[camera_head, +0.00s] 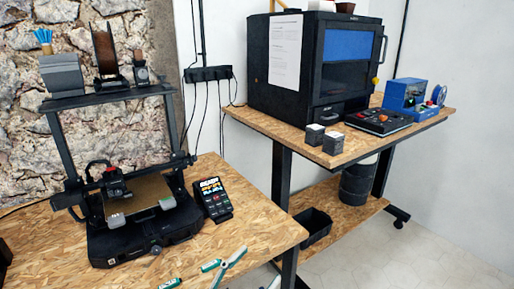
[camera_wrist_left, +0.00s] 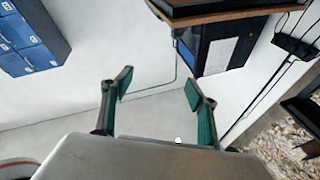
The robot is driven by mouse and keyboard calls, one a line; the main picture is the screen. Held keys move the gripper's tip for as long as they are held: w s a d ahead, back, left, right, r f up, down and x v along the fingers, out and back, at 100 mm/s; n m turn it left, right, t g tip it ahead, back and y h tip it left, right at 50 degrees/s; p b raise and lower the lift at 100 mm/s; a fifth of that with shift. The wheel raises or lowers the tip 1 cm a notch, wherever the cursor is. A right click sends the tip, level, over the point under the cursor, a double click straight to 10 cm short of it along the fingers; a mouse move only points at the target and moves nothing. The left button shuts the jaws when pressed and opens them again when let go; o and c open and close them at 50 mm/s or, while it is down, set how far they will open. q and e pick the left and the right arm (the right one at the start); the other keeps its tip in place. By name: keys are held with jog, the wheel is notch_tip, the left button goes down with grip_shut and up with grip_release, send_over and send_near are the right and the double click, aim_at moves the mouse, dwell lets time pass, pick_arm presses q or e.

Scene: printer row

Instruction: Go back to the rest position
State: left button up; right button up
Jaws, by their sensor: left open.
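My left gripper (camera_head: 192,274) shows at the bottom edge of the head view, in front of the near table's front edge. Its green-padded fingers are spread, with nothing seen held. In the left wrist view the same gripper (camera_wrist_left: 158,88) has its two fingers wide apart, and the space between them is empty. A small piece at the bottom edge of the head view, right of the left gripper, may belong to my right gripper; its state cannot be told.
An open-frame printer (camera_head: 140,210) and a small screen unit (camera_head: 213,198) stand on the near wooden table (camera_head: 262,232). A black enclosed printer (camera_head: 318,65) stands on the farther table (camera_head: 365,142). Blue drawers (camera_wrist_left: 30,42) show in the wrist view. The floor (camera_head: 400,255) at right is clear.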

pick_arm(q)
jog(key=s+a+f+n+y, duration=0.2)
jog(key=a+f+n+y, duration=0.55)
jog(key=f, duration=0.85)
jog(key=s+a+f+g+y, duration=0.4)
jog(key=s+a+f, duration=0.8)
jog(key=f, duration=0.3)
jog(key=shift+s+g+y, duration=0.25)
jog(key=shift+g+y, duration=0.1)
jog(key=shift+g, duration=0.05)
